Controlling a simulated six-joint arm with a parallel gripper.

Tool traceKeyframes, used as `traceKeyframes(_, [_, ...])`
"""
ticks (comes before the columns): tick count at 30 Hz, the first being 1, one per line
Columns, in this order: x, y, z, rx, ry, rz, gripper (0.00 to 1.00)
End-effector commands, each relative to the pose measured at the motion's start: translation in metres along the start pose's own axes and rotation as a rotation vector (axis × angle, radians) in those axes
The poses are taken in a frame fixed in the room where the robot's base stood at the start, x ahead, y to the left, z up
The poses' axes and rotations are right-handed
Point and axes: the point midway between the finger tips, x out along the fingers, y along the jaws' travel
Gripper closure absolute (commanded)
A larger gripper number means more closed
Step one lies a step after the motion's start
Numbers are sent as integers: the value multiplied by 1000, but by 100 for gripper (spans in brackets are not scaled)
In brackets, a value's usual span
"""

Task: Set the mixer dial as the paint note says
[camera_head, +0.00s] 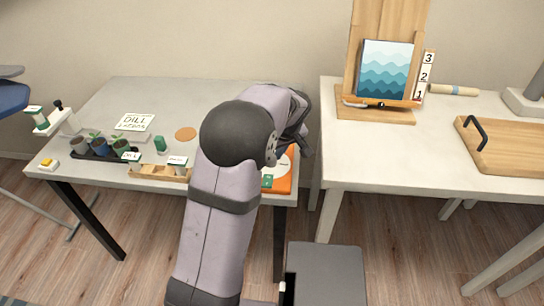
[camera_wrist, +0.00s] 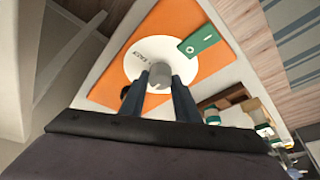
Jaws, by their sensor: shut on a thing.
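The mixer shows in the wrist view as an orange panel (camera_wrist: 170,22) with a white round dial face (camera_wrist: 146,50). A grey knob (camera_wrist: 159,72) stands at the middle of the face. My gripper (camera_wrist: 161,82) is shut on the knob, with one dark finger on each side. Small dark lettering on the dial face is too small to read. A green card (camera_wrist: 199,41) with a pale mark lies on the panel beside the face. In the head view my arm hides the knob and gripper; only part of the orange panel (camera_head: 286,182) shows. I cannot tell which thing is the paint note.
The left table (camera_head: 190,95) also holds a card reading DILL (camera_head: 134,121), a tray of small plant pots (camera_head: 78,145), a wooden rack (camera_head: 150,173) and a round cork mat (camera_head: 186,134). The right table (camera_head: 360,160) holds an easel, number blocks (camera_head: 424,76) and a wooden board (camera_head: 510,145).

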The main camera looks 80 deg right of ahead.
Motion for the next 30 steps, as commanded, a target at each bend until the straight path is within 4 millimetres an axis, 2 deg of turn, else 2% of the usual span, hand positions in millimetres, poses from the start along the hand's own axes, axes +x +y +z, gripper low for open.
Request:
traceKeyframes(8, [0, 0, -1, -1, 1, 0, 94])
traceKeyframes(9, [0, 0, -1, -1, 1, 0, 62])
traceKeyframes(10, [0, 0, -1, -1, 1, 0, 55])
traceKeyframes(11, [0, 0, -1, -1, 1, 0, 53])
traceKeyframes(22, [-4, 0, 0, 0, 1, 1, 53])
traceKeyframes(30, [-34, 1, -1, 1, 3, 4, 53])
